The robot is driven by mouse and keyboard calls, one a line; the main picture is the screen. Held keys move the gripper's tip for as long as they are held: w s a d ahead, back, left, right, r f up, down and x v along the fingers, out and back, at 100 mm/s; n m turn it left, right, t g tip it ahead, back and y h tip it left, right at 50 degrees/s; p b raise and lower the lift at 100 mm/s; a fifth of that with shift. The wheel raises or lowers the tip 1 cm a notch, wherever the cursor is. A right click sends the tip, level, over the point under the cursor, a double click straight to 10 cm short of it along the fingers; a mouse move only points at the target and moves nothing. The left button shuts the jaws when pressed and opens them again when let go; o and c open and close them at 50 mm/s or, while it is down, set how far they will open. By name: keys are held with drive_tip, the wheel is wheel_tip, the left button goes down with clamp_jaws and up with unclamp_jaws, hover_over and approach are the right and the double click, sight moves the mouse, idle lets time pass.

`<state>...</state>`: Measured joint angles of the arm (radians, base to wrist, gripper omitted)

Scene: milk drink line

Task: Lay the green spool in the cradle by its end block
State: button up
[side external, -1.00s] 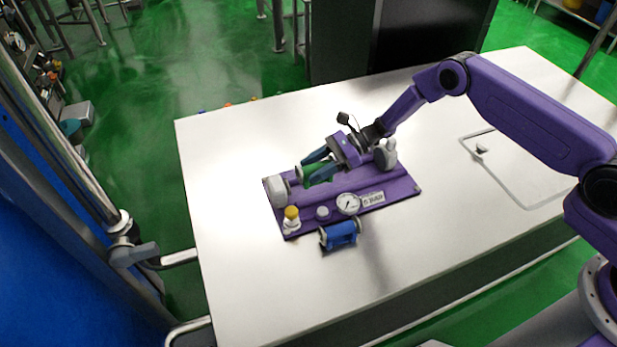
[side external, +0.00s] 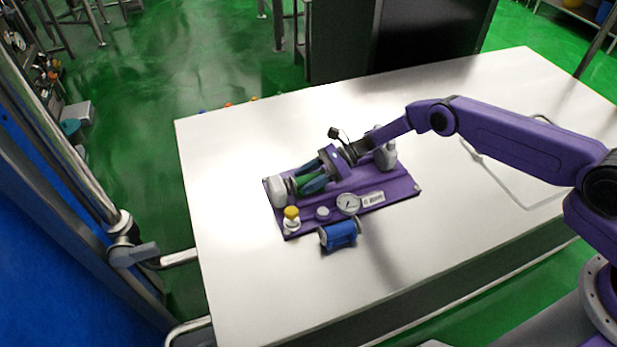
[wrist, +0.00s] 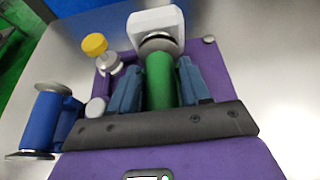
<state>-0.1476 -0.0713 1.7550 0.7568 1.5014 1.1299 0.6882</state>
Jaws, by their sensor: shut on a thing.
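The green spool (side external: 311,184) is between the blue-grey fingers of my gripper (side external: 318,180), low over the purple base plate. In the wrist view the green spool (wrist: 161,82) lies lengthwise between the two fingers of my gripper (wrist: 160,88), its far end at the white end block (wrist: 157,22). The white end block (side external: 277,191) stands at the plate's left end. The spool's near end is hidden by the gripper body. I cannot tell whether the spool rests in the cradle (side external: 340,189) or is just above it.
A blue spool (side external: 338,234) lies on the white table in front of the plate. A yellow-topped knob (side external: 291,213), a round gauge (side external: 348,203) and a small grey button (side external: 322,212) sit along the plate's front. The table's right side is largely clear.

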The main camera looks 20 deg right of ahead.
drive_tip(key=shift+f, duration=0.1)
drive_tip(key=o, duration=1.3)
drive_tip(key=shift+c, duration=0.2)
drive_tip(key=shift+r, duration=0.2)
drive_tip(key=v, duration=1.2)
